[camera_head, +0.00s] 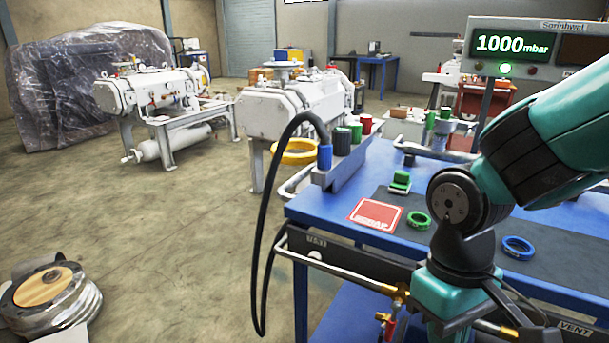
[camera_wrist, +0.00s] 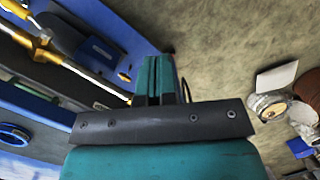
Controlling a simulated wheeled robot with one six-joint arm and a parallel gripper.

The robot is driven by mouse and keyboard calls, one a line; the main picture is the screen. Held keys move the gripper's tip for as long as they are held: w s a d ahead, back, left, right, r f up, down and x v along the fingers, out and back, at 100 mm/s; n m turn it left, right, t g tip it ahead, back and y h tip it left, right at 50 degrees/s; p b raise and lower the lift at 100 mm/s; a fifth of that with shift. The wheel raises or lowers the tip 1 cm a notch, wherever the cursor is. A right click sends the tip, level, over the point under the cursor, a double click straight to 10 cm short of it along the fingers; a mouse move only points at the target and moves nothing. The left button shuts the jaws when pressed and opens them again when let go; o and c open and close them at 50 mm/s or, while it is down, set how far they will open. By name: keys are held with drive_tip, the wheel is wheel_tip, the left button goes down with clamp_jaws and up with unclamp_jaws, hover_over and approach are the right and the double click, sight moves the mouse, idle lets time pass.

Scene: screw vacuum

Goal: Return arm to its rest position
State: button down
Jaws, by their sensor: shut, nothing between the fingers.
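My gripper (camera_wrist: 158,62) shows in the wrist view with its teal fingers together and nothing between them. The fingers are over the concrete floor, close to the edge of the blue workbench (camera_wrist: 100,20). In the head view my teal and black arm comes in from the right, in front of the workbench (camera_head: 318,208), and bends down at a black joint. Its lower end leaves the bottom of the picture, so the fingers cannot be seen there.
Brass fittings on a pipe (camera_head: 396,292) run along the bench's front, close to my arm. A black hose (camera_head: 259,235) hangs at its left. A red sign (camera_head: 376,215), a green ring (camera_head: 418,220) and a blue ring (camera_head: 518,248) lie on top. Open floor (camera_head: 190,245) lies left.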

drive_tip(key=s+a+r+n+t+y+p, duration=0.1)
drive_tip(key=s+r+y+p, duration=0.1)
drive_tip(key=r+p, duration=0.7)
drive_tip(key=s+a+r+n+t+y+p, duration=0.1)
drive_tip(key=s+r+y+p, duration=0.1)
drive_tip(key=r+p, duration=0.7)
wheel_tip(320, 180, up, 8)
drive_tip(key=shift+a+r+t, duration=0.15)
drive_tip(key=shift+r+t, duration=0.1)
drive_tip(key=shift+t, duration=0.05)
